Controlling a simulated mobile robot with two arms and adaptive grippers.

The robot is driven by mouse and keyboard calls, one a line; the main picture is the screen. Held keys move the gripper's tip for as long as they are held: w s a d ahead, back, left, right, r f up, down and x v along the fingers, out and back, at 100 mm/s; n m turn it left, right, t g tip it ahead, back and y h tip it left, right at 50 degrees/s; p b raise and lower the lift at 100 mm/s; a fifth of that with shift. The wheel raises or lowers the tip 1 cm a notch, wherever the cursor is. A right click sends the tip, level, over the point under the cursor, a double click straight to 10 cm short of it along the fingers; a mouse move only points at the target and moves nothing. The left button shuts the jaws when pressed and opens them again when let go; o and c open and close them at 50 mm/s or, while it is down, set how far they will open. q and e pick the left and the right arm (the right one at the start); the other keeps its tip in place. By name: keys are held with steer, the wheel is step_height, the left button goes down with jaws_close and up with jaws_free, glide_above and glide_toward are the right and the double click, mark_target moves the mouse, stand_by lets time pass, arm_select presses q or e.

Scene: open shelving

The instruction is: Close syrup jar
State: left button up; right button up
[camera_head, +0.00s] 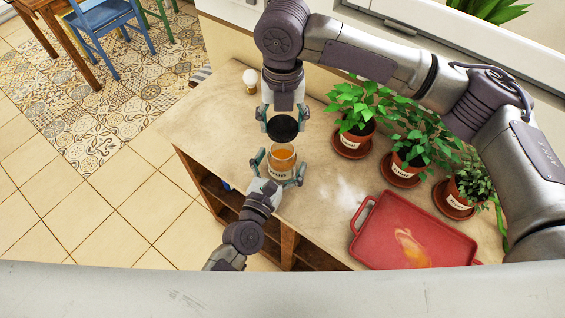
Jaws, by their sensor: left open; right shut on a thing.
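The syrup jar (282,158) stands upright on the wooden counter, its top uncovered and amber syrup showing inside. My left gripper (279,172) is low at the jar, with its open fingers on either side of it; I cannot tell whether they touch the glass. A round black lid (283,128) is held by my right gripper (283,117), which comes from above and is shut on it. The lid is just beyond the jar's mouth in the picture, apart from it. The exact height gap is hard to tell.
The counter (222,112) has three potted herbs (352,138) at the right and a red tray (415,236) at the front right. A small white round-topped object (250,78) stands at the back left. Bare counter lies left of the jar.

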arm_select(q)
steer(key=shift+w+d, duration=0.1)
steer(key=shift+w, duration=0.1)
steer(key=c, duration=1.7)
arm_select(e)
glide_above(282, 144)
steer(key=s, duration=0.3)
steer(key=shift+w+f, duration=0.15)
steer(key=shift+f, duration=1.1)
steer(key=shift+w+f, duration=0.1)
steer(key=shift+f, duration=1.1)
steer(key=shift+f, duration=0.9)
steer(key=shift+f, duration=0.5)
